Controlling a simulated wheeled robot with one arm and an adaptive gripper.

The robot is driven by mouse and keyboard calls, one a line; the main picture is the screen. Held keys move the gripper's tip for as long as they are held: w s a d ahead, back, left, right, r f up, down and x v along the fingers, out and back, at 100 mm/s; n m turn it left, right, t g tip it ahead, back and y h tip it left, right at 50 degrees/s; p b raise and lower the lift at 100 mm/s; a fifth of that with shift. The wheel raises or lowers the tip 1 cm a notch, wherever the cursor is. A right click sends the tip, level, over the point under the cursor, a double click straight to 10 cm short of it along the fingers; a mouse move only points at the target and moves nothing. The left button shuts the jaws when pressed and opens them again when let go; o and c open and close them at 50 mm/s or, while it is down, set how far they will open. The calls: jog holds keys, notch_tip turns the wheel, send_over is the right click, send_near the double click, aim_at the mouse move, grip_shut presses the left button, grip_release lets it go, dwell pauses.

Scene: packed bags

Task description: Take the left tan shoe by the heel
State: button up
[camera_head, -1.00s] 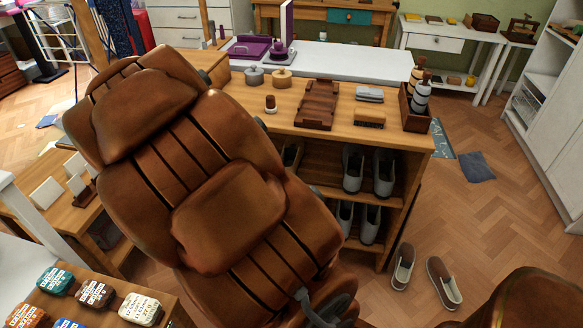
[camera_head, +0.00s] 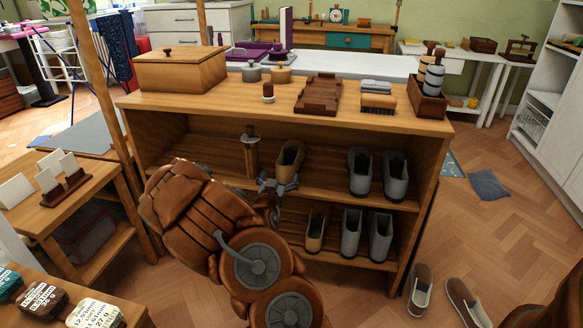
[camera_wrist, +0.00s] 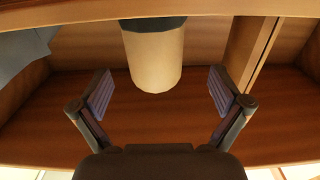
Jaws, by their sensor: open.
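A tan shoe (camera_head: 290,160) stands on the upper shelf of the wooden cabinet. Another tan shoe (camera_head: 315,231) stands on the lower shelf, left of grey shoes. My gripper (camera_head: 278,185) is at the front of the upper shelf, just below and in front of the upper tan shoe. In the wrist view my gripper (camera_wrist: 160,80) is open, one finger to each side. A rounded tan shoe end (camera_wrist: 153,62) with a dark opening lies ahead between the fingers, with gaps on both sides. The fingers do not touch it. The shoe's far end is hidden.
Grey shoes (camera_head: 376,174) stand right of the tan shoe on the upper shelf. A wooden item with a dark knob (camera_head: 251,152) stands left of it. The cabinet top (camera_head: 215,101) holds a box, brushes and bottles. Two slippers (camera_head: 440,300) lie on the floor at right.

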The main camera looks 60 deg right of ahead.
aim_at(282, 174)
jog(key=shift+d, duration=0.35)
jog(key=shift+b+x, duration=0.4)
jog(key=shift+x, duration=0.85)
jog(key=shift+b+x, duration=0.5)
jog(key=shift+x, duration=0.45)
jog(key=shift+r+b+x, duration=0.2)
jog(key=shift+b+x, duration=0.25)
jog(key=shift+x, duration=0.95)
jog(key=shift+s, duration=0.1)
jog(key=shift+c, duration=0.2)
jog(key=c, duration=1.6)
jog(key=shift+r, duration=0.1)
